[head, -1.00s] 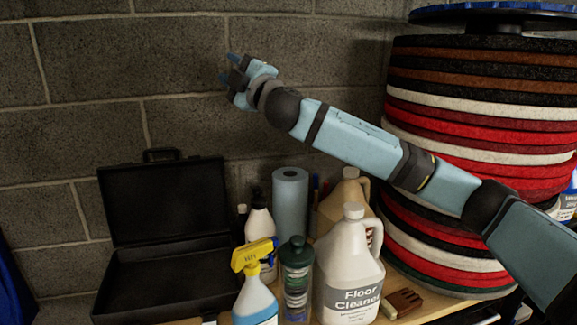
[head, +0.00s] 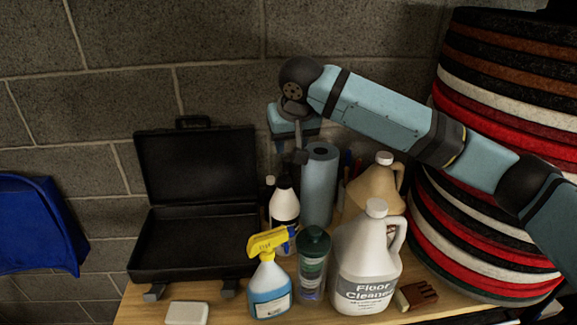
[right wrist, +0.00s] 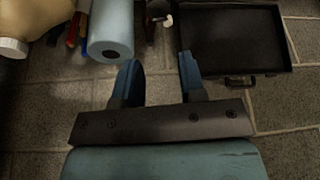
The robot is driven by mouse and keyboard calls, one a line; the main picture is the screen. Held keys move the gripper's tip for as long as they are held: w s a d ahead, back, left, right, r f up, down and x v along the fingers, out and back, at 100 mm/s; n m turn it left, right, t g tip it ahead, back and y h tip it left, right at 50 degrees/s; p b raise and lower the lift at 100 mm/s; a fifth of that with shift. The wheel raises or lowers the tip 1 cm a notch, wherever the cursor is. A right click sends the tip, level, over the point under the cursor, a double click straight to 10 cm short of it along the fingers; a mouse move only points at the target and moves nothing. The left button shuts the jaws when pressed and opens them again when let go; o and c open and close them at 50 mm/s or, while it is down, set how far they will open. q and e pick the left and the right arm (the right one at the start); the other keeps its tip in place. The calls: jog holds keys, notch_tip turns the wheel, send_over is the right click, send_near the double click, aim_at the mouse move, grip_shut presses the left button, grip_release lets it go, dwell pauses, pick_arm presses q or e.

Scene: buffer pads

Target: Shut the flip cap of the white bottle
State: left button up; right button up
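The white bottle (head: 285,207) with a dark top stands on the wooden table, behind the yellow-headed spray bottle and left of the blue paper roll. In the right wrist view its top (right wrist: 160,20) shows small and dark between the roll and the black case. I cannot tell how far its flip cap is raised. My right gripper (head: 290,152) hangs above and slightly behind the bottle, pointing down. In the right wrist view the gripper (right wrist: 160,78) is open, with nothing between its blue fingers. My left gripper is not in view.
The blue paper roll (head: 319,185) stands close right of the gripper. An open black case (head: 195,245) is at the left. The spray bottle (head: 269,285), a green bottle (head: 313,262) and the floor cleaner jug (head: 366,255) stand in front. A brick wall is behind.

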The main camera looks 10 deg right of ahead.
aim_at(284, 173)
jog(key=p+x, duration=0.2)
jog(key=x, duration=0.8)
jog(key=shift+w+d, duration=0.1)
jog(key=shift+w+f, duration=0.25)
jog(key=shift+f, duration=0.4)
